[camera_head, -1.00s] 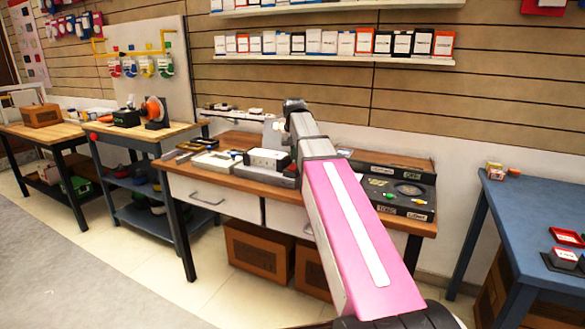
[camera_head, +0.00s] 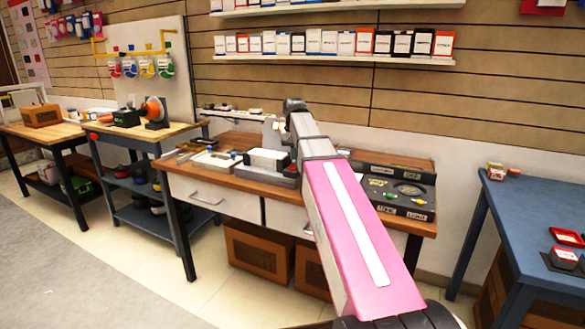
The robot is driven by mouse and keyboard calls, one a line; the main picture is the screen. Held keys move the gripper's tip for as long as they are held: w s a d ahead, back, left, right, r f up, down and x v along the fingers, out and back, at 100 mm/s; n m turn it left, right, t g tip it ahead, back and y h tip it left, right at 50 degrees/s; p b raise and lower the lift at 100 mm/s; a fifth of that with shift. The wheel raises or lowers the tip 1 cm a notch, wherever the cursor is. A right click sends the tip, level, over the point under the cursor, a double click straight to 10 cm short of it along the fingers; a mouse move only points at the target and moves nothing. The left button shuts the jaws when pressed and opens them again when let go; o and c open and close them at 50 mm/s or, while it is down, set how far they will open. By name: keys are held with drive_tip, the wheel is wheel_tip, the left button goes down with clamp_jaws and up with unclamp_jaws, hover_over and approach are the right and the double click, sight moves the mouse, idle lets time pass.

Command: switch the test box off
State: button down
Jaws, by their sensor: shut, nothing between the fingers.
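The test box seems to be the small white-topped box (camera_head: 267,158) on a grey base, on the wooden workbench (camera_head: 228,142) just left of my arm. Its switch is too small to make out. My pink and grey arm reaches out over the bench and bends down at its far end. My gripper (camera_head: 274,141) is a small pale shape just behind and above the box. It looks shut and empty. Its fingertips are hard to see, and I cannot tell whether they touch the box.
A black panel (camera_head: 405,168) with small parts lies right of my arm, and trays (camera_head: 215,161) lie left of the box. A shelf of small boxes (camera_head: 330,58) runs along the wall above. A blue table (camera_head: 535,205) stands at the right. Floor at the left is clear.

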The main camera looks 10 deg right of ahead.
sight(294, 165)
drive_tip(key=shift+f, duration=1.3)
idle(1.2)
drive_tip(key=shift+r, duration=3.5)
